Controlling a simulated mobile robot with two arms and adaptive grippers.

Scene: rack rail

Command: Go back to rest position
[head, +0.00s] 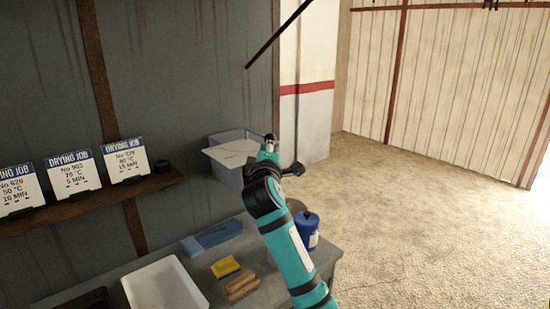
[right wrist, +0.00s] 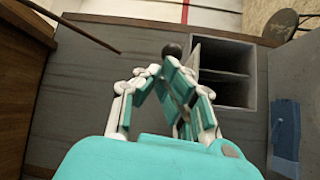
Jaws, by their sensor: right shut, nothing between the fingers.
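My right arm, teal with black joints, reaches up from the bottom of the head view. Its gripper (head: 268,146) is over the front right of a grey box, partly hidden by its own wrist. In the right wrist view the fingers (right wrist: 165,72) come together with nothing held between them. A dark round knob (right wrist: 172,50) shows just beyond the fingertips; I cannot tell whether they touch. My left gripper is in neither view.
The grey box (head: 228,178) stands by the wall, with compartments (right wrist: 222,92) seen from above. The bench holds a white tray (head: 165,286), yellow sponge (head: 225,267), brush (head: 241,287), blue cloth (head: 212,236) and blue container (head: 307,232). A card shelf (head: 160,183) is left. Floor (head: 430,220) is clear at right.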

